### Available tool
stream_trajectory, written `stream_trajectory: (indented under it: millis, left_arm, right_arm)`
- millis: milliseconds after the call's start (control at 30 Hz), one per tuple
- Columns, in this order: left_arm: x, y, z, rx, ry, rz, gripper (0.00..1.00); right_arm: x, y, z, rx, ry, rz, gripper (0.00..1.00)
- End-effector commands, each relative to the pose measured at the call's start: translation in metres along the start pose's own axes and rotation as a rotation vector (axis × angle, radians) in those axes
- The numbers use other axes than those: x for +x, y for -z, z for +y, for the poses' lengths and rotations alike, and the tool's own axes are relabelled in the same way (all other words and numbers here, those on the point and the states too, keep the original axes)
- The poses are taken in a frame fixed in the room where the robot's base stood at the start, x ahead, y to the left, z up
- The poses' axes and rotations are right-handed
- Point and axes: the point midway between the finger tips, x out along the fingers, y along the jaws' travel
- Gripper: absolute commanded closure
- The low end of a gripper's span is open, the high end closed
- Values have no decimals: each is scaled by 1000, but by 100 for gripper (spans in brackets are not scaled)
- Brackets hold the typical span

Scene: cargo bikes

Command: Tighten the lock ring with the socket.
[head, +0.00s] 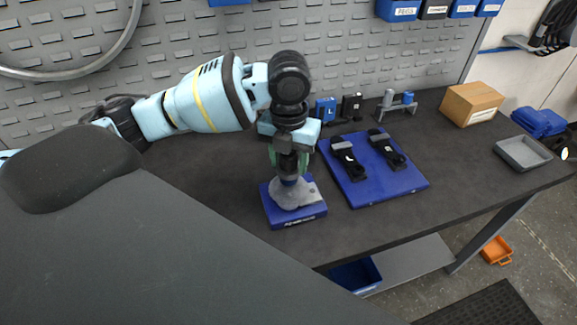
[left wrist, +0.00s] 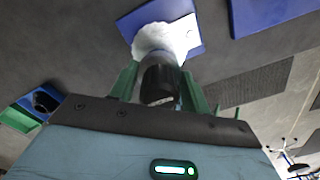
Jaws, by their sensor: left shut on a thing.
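My left gripper (head: 288,158) points down over the workbench, its green fingers shut on a dark upright socket (head: 289,163). The left wrist view shows the green fingers (left wrist: 157,88) on both sides of the black socket (left wrist: 158,76). Below it, a pale grey toothed cassette (head: 295,196) sits on a blue base block (head: 296,218). It also shows in the left wrist view (left wrist: 162,40). The socket's lower end is over the middle of the cassette; I cannot tell whether they touch. The lock ring is hidden under the socket. My right gripper is not in view.
A blue board (head: 400,186) with two black tools lies just right of the base. Small blue and black holders (head: 325,108) stand behind. A cardboard box (head: 470,103) and a grey tray (head: 523,153) are at the right. The bench (head: 230,185) is clear left of the base.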

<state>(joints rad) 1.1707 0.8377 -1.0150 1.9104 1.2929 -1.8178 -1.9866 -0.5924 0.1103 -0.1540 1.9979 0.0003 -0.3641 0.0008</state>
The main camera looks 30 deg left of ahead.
Motion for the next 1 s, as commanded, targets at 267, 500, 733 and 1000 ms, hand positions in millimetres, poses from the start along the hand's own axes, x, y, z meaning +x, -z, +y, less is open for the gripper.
stream_trajectory:
  millis: [267, 500, 733, 1000]
  left_arm:
    - [0, 0, 0, -267, 1, 0, 94]
    - [0, 0, 1, -306, 1, -1, 94]
    - [0, 1, 1, -531, -1, 0, 94]
    - [0, 1, 2, -810, 0, -1, 94]
  right_arm:
    - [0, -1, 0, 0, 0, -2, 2]
    - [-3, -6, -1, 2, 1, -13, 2]
    - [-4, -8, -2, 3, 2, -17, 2]
    - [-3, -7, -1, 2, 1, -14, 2]
